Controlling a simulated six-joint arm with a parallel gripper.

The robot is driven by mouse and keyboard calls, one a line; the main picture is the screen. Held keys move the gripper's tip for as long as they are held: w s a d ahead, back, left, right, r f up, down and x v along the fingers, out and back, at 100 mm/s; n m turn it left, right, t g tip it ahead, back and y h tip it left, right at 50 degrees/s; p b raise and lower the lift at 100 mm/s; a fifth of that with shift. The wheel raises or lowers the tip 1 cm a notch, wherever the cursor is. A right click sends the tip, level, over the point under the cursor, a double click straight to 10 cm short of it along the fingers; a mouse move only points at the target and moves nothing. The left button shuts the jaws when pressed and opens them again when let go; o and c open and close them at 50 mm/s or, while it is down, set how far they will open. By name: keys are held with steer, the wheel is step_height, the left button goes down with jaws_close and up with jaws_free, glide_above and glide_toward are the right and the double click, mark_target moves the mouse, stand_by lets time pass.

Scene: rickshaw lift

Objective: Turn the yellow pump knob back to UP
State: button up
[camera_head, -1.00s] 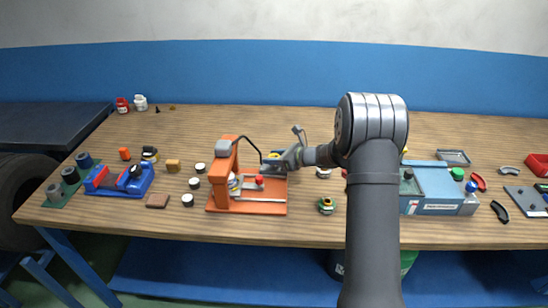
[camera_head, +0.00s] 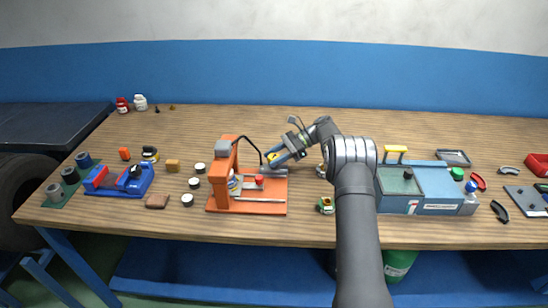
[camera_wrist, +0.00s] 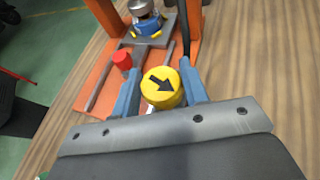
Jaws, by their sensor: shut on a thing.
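The yellow pump knob (camera_wrist: 161,88) is a round cap with a black arrow, seen from above in the wrist view. Its arrow points down and to the right in that view. My gripper (camera_wrist: 160,95) is shut on the knob, with one blue finger on each side. In the head view my gripper (camera_head: 273,158) reaches in from the right at the orange lift (camera_head: 222,180), and a bit of the yellow knob shows between its fingers. Any UP mark is not visible.
A red knob (camera_wrist: 122,60) stands close to the left finger on the lift's base. A black hose (camera_head: 252,145) arches from the lift's top. A small green-and-yellow item (camera_head: 326,205) and a blue-grey pump unit (camera_head: 437,188) stand to the right. Several white-topped discs lie left of the lift.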

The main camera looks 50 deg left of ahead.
steer(key=shift+n+g+h, duration=0.3)
steer(key=shift+n+h, duration=0.5)
steer(key=shift+h, duration=0.1)
steer(key=shift+n+h, duration=0.3)
steer(key=o, duration=1)
steer(key=shift+c, duration=0.2)
steer(key=shift+r, duration=0.1)
